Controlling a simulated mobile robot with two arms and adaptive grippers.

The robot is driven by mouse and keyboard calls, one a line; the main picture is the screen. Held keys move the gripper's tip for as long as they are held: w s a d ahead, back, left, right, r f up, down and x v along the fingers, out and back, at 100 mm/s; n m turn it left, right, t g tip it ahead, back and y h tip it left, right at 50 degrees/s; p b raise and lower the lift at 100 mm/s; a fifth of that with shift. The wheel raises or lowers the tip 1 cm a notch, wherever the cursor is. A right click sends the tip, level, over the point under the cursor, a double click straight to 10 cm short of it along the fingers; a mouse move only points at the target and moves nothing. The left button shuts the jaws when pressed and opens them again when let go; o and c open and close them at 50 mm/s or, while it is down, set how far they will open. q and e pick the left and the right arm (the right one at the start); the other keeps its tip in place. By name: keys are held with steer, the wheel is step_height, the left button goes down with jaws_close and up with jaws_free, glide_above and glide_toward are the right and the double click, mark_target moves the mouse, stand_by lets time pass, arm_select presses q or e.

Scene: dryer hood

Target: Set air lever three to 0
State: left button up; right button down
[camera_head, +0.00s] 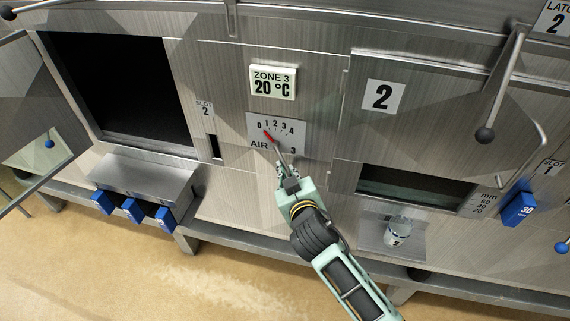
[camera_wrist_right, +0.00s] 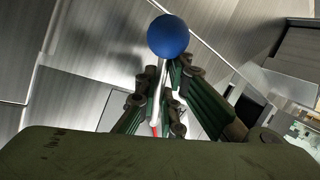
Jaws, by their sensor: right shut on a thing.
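The air lever three plate (camera_head: 296,133) is a grey panel marked AIR 3 with a dial from 0 to 4. Its red pointer (camera_head: 268,136) points up and left, at or close to 0. My right gripper (camera_head: 284,170) is at the lower part of the plate, shut on the lever. In the right wrist view the fingers (camera_wrist_right: 163,105) close around the pale lever rod (camera_wrist_right: 161,80), with its blue ball knob (camera_wrist_right: 168,36) beyond the fingertips. In the head view the knob is hidden. My left gripper is not in view.
A ZONE 3 display (camera_head: 273,83) reading 20 °C sits above the plate. A dark opening (camera_head: 112,88) is at left, with blue blocks (camera_head: 133,209) below. Hatch 2 (camera_head: 383,96) and a ball-ended handle (camera_head: 500,85) are at right. A small jar (camera_head: 397,235) stands below the hatch.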

steer(key=shift+d+r+h+p, duration=0.25)
steer(key=shift+h+p, duration=0.05)
steer(key=shift+p, duration=0.05)
steer(key=c, duration=1.9)
jaws_free()
steer(key=shift+d, duration=0.1)
steer(key=shift+s, duration=0.25)
steer(key=v, duration=1.1)
steer(key=shift+s+r, duration=0.15)
steer(key=shift+s, duration=0.1)
